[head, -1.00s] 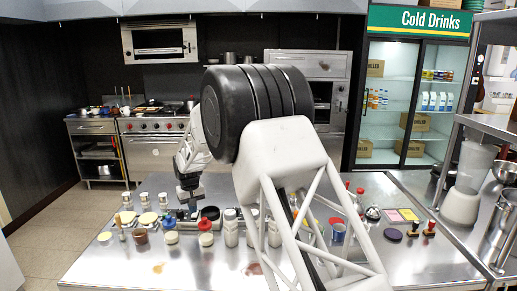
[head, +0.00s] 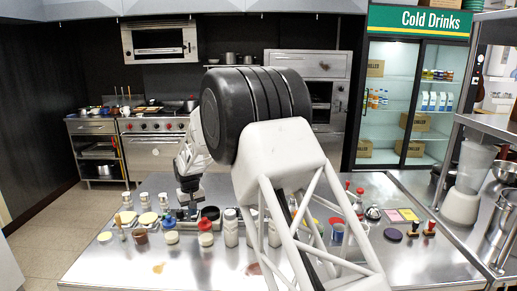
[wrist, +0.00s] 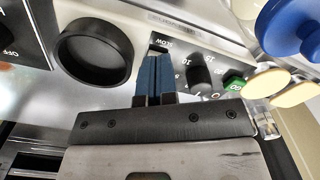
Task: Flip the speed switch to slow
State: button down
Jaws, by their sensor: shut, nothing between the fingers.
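My gripper (wrist: 154,62) is shut and empty. Its two dark blue fingers lie side by side, their tips at a small black switch (wrist: 160,46) marked SLOW on a pale control panel (wrist: 118,83). The fingertips hide part of the switch, so I cannot tell which way it is set or whether they touch it. In the head view my gripper (head: 190,202) is low over the left part of the steel table, among small items; the switch cannot be made out there.
A large black round part (wrist: 93,51) is left of the fingers. A black knob (wrist: 200,76) and a green button (wrist: 233,82) are to the right. Jars and bottles (head: 231,228) crowd the steel table (head: 205,268); its front is mostly clear.

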aim_at(194, 219)
jog(key=shift+f, duration=0.8)
dwell(0.7)
jog(key=shift+r, duration=0.1)
notch_tip(194, 219, up, 7)
dwell(1.2)
